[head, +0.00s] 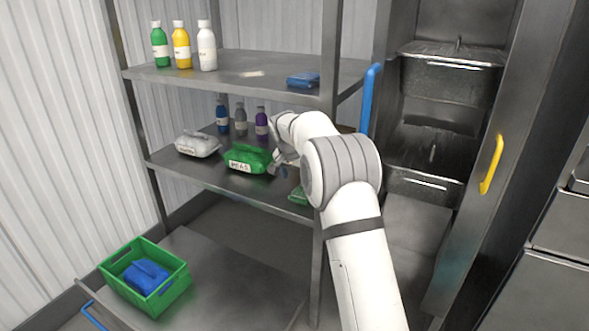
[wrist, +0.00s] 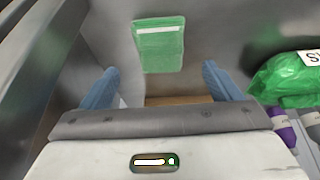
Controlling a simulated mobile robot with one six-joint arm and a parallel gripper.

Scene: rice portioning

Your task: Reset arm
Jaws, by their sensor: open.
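My arm reaches up from the bottom right in the head view to the middle shelf. My gripper (head: 281,163) is at that shelf, just right of a green bag (head: 247,158) with a white label. In the wrist view my gripper (wrist: 160,85) is open, its two blue fingers wide apart with nothing between them. A flat green packet (wrist: 159,46) with a pale strip lies on the grey surface beyond the fingertips. The green packet is partly hidden by my arm in the head view (head: 298,196). The green bag shows at the right edge of the wrist view (wrist: 285,78).
The middle shelf (head: 225,176) also holds a white bag (head: 198,144) and small bottles, one purple (head: 261,122). A shelf post (head: 330,60) stands close to my arm. The upper shelf (head: 240,64) holds bottles and a blue packet (head: 303,79). A green crate (head: 183,284) with a blue bag stands below left.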

